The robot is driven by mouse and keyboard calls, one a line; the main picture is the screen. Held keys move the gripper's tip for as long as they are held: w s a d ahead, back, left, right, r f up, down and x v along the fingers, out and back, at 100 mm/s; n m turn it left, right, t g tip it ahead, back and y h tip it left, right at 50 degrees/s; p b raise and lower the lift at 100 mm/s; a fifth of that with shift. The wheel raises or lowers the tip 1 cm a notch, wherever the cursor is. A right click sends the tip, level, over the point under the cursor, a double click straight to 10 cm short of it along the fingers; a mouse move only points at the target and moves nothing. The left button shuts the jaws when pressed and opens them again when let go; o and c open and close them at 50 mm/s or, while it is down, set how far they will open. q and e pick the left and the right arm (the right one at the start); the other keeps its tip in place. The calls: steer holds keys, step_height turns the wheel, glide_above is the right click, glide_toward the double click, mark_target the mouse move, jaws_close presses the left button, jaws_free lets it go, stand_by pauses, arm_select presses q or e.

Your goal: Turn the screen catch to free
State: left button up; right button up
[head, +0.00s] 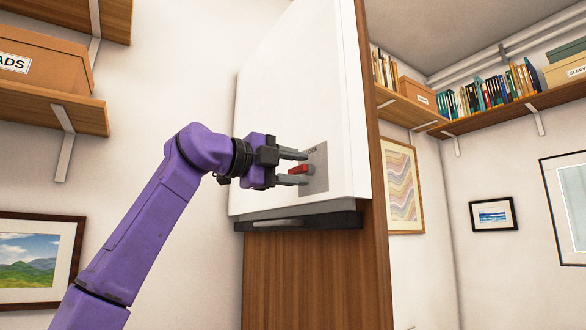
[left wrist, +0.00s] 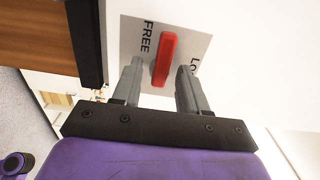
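The screen catch is a red lever (head: 300,169) on a grey plate (head: 319,178) at the lower edge of a white screen panel (head: 300,90). In the left wrist view the red lever (left wrist: 164,58) stands nearly upright, leaning slightly, between the word FREE on its left and a partly hidden word starting "LO" on its right. My left gripper (head: 297,168) is at the plate with one finger on each side of the lever. In the left wrist view the fingers (left wrist: 160,82) are apart, with gaps beside the lever. My right gripper is not in view.
A dark ledge (head: 300,223) runs under the panel, above a wooden cabinet front (head: 300,280). Shelves with boxes and books line the walls. Framed prints hang at left (head: 35,260) and right (head: 494,215). The space left of the panel is open wall.

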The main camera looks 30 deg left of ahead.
arm_select(q)
steer(key=shift+w+d, duration=0.1)
steer(key=shift+s+a, duration=0.2)
steer(key=shift+s, duration=0.15)
steer(key=b+v, duration=0.2)
steer(key=v, duration=0.7)
steer(key=shift+s+b, duration=0.35)
steer(key=shift+b, duration=0.05)
steer(key=shift+a, duration=0.1)
